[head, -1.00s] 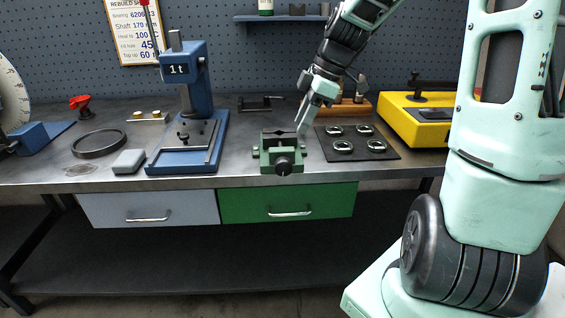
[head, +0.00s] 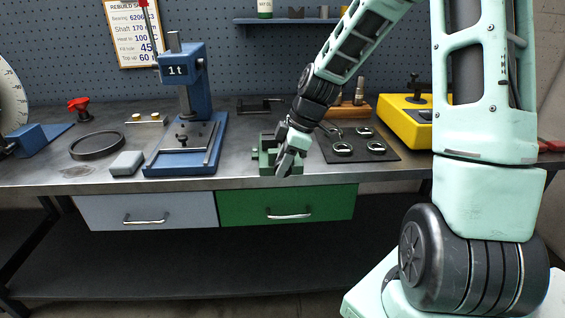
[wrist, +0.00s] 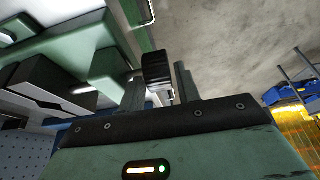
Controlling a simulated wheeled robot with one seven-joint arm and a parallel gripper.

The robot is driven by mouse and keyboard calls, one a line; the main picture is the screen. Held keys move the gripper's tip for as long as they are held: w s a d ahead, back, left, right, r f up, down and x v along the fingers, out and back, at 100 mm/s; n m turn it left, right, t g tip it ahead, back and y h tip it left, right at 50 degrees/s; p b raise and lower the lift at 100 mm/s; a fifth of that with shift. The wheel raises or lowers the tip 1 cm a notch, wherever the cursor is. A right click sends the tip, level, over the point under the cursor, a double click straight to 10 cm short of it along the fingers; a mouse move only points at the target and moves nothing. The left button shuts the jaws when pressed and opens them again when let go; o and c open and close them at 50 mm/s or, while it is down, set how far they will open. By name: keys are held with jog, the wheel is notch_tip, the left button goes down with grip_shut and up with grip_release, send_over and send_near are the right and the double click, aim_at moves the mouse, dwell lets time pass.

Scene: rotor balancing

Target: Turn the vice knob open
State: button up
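The green vice (head: 266,143) sits at the front edge of the bench, partly hidden behind my gripper (head: 284,168) in the head view. In the wrist view the green vice body (wrist: 85,30) fills the upper left. Its black ribbed knob (wrist: 156,68) shows between the two fingers of my gripper (wrist: 158,92). The fingers stand apart, one on each side of the knob. A narrow gap shows on the right side; I cannot tell whether the left finger touches it. The knob is hidden in the head view.
A blue press (head: 187,110) stands left of the vice, with a grey block (head: 127,163) beside it. A dark mat (head: 372,152) with several metal rings lies to the right, near a yellow case (head: 405,122). Drawers (head: 285,203) sit below the bench edge.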

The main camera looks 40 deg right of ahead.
jog(key=c, duration=0.7)
